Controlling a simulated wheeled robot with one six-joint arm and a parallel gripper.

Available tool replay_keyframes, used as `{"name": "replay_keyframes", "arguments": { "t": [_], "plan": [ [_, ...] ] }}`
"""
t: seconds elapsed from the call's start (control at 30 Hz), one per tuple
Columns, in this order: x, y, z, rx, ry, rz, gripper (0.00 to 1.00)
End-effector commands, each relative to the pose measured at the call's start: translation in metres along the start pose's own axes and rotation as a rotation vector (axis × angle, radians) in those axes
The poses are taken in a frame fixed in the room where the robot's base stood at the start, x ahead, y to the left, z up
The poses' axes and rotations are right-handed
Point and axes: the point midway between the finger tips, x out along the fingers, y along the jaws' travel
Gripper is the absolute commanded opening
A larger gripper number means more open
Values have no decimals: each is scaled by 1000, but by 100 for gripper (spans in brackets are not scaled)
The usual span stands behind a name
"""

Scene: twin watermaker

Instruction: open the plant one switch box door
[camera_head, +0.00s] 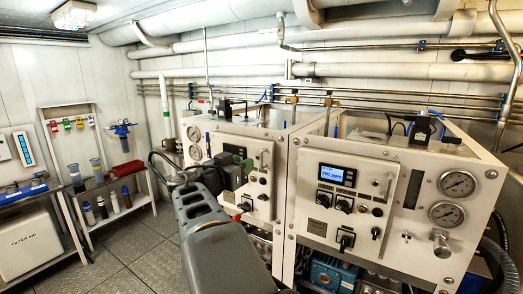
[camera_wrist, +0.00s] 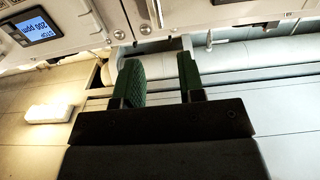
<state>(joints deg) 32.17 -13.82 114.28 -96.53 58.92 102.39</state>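Two white plant cabinets stand side by side, the left cabinet (camera_head: 282,150) and the right cabinet (camera_head: 303,235). Each has a raised switch box door. The left door (camera_head: 264,190) is partly hidden by my arm and gripper; a light handle (camera_head: 263,161) shows on it. The right door (camera_head: 345,190) looks shut and carries a blue-lit display, knobs and a handle (camera_head: 388,186). I cannot tell which is plant one. My gripper (camera_wrist: 162,72) is open, its green-padded fingers apart and empty, in front of the left door. A lit ppm display (camera_wrist: 42,31) appears upside down in the wrist view.
Pressure gauges (camera_head: 457,184) sit on the right cabinet's face. Pipes (camera_head: 390,71) run along the wall above. A shelf with bottles (camera_head: 115,202) and a bench with a white box (camera_head: 28,240) stand at the left. The floor (camera_head: 140,250) there is clear.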

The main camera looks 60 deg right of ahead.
Motion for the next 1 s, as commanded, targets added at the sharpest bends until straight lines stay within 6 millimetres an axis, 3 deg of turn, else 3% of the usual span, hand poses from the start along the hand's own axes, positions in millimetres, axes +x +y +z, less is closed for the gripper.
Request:
{"name": "replay_keyframes", "arguments": {
  "t": [0.2,0.5,0.7,1.0],
  "plan": [
    [45,1,-4,-5,-3,4,36],
    [89,0,-2,-3,-3,0,36],
    [102,0,-1,-1,-2,-1,36],
    [105,0,0,-1,-2,-2,36]
  ]
}}
